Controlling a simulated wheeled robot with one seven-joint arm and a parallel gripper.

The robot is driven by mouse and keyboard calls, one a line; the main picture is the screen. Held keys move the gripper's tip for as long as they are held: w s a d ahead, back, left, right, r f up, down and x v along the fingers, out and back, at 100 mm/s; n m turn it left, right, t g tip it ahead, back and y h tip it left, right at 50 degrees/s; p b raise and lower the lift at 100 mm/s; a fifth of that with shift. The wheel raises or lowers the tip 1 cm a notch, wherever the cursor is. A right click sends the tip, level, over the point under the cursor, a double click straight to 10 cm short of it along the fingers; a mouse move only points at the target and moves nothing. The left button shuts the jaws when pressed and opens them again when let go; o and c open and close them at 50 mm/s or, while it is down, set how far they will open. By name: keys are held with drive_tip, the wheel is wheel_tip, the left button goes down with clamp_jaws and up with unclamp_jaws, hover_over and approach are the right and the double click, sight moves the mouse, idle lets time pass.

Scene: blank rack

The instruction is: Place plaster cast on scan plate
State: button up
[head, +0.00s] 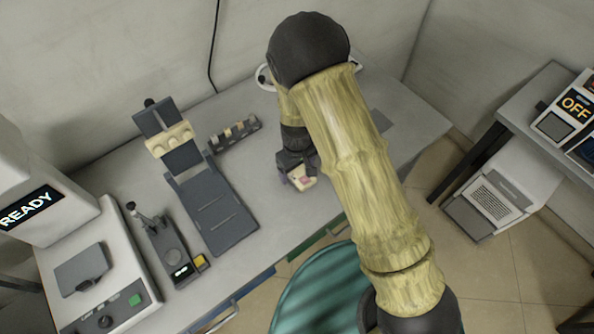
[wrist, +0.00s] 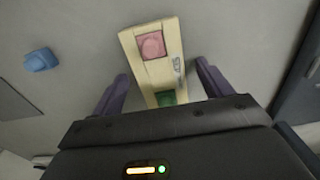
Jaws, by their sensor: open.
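My gripper (head: 296,172) is low over the right part of the grey table. In the wrist view my gripper (wrist: 162,84) is open, with one dark finger on each side of a cream block (wrist: 172,35). The block carries a pink square and a green square; its near end is hidden by my gripper. It also shows under the gripper in the head view (head: 303,183). I cannot tell whether the fingers touch it. I cannot make out a plaster cast for certain.
A rack with small blocks (head: 235,133) and a dark sloped stand (head: 212,210) stand left of my gripper. A machine reading READY (head: 40,205) is far left. A blue lump (wrist: 40,60) lies left of the cream block. A teal round seat (head: 320,290) is in front.

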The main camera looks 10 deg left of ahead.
sight(297, 171)
drive_tip(key=shift+f, duration=0.1)
drive_tip(key=shift+c, duration=0.5)
drive_tip(key=c, duration=1.2)
drive_tip(key=shift+o, duration=0.2)
wheel_tip(297, 171, up, 10)
drive_tip(key=shift+b, duration=0.3)
